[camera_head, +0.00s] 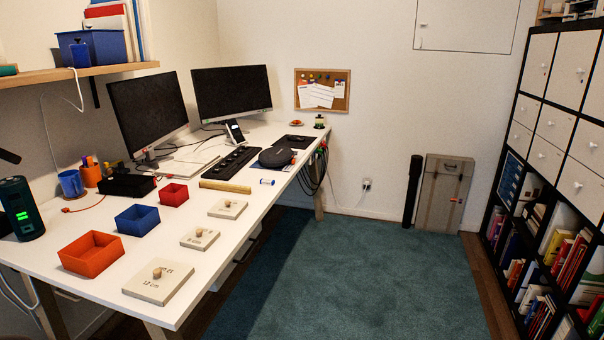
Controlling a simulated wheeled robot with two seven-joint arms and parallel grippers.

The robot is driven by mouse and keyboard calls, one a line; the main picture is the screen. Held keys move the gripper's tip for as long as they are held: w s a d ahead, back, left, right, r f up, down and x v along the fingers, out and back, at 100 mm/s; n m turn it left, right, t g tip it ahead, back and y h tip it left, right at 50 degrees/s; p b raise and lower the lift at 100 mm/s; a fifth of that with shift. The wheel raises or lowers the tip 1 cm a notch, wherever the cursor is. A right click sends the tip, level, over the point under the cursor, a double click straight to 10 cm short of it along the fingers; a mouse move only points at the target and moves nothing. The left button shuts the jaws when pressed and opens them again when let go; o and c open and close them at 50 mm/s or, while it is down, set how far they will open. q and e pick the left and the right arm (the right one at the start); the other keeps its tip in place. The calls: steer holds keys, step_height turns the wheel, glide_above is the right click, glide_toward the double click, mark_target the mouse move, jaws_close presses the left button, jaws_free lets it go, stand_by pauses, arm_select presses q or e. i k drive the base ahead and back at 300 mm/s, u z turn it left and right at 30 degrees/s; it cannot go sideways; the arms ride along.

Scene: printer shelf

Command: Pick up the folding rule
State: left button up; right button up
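The folding rule (225,186) appears to be the short yellow bar lying flat on the white desk. It lies between the black keyboard and the nearest square lid, with its length running left to right. A blue-and-white cylinder lies just to its right, apart from it. Nothing covers the rule. Neither of my grippers shows in the head view.
The white desk (211,258) holds an orange box (91,254), a blue box (137,220), a red box (173,194) and several knobbed lids. Two monitors (148,110) stand behind. Teal carpet (345,275) lies open right of the desk, before a cube shelf (548,130).

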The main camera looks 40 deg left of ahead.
mark_target(213, 187)
steer(key=u, duration=0.2)
steer(key=i, duration=1.85)
steer(key=u, duration=0.9)
